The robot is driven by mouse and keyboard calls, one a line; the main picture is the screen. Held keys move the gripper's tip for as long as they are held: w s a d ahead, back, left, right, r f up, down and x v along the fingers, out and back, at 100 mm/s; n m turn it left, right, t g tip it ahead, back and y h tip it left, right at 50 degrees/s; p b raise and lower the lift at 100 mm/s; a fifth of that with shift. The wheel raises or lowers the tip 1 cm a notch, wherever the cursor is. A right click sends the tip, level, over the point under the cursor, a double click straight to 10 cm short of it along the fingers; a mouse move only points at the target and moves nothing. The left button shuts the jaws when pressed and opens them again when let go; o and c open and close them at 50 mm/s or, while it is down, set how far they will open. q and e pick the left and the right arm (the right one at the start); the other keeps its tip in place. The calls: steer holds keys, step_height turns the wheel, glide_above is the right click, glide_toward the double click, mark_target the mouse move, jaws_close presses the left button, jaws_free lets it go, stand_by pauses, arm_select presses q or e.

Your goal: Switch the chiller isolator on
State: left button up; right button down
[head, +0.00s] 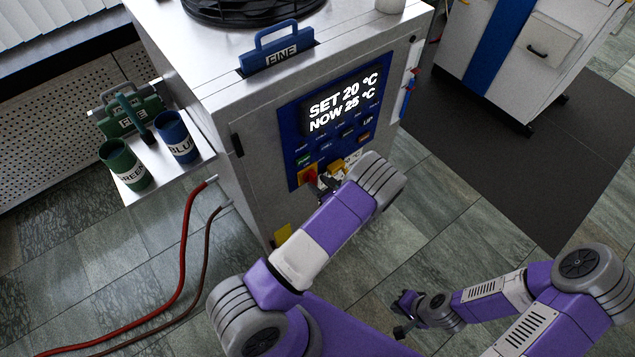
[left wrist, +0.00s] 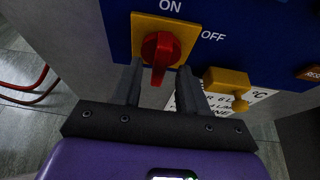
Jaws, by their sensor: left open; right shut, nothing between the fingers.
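The chiller (head: 262,135) is a grey cabinet with a blue control panel. Its isolator is a red rotary knob (head: 309,177) on a yellow plate, low on the panel's left. In the left wrist view the red knob (left wrist: 160,52) has its grip bar upright in the picture, lined up roughly with ON above; OFF is to the right. My left gripper (head: 326,184) is open at the panel; in the left wrist view its fingers (left wrist: 159,73) stand either side of the knob's lower end. Contact cannot be told. My right gripper (head: 404,318) is shut and empty, low above the floor.
A yellow part (left wrist: 229,83) juts out right of the isolator, close to my right-hand finger. The display (head: 342,104) reads SET 20, NOW 25. A side shelf holds green and blue cups (head: 176,136). Red and brown hoses (head: 186,235) leave the cabinet's left side.

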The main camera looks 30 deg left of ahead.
arm_select(q)
steer(key=p+v, duration=0.1)
steer(key=v, duration=0.5)
steer(key=shift+s+d, duration=0.1)
stand_by(0.3)
steer(key=s+d+f+n+g+h, duration=0.1)
steer(key=s+f+n+g+h, duration=0.35)
steer(key=s, duration=0.45)
steer(key=s+d+f+n+g+h, duration=0.25)
steer(key=s+f+n+g, duration=0.2)
steer(key=s, duration=0.45)
steer(key=s+d+r+n+h, duration=0.1)
steer(key=s+d+n+h, duration=0.4)
steer(key=d+h, duration=0.15)
steer(key=w+d+r+n+t+h, duration=0.3)
steer(key=n+t, duration=0.1)
steer(key=n, duration=0.7)
steer(key=shift+w+r+p, duration=0.3)
steer(key=shift+p, duration=0.15)
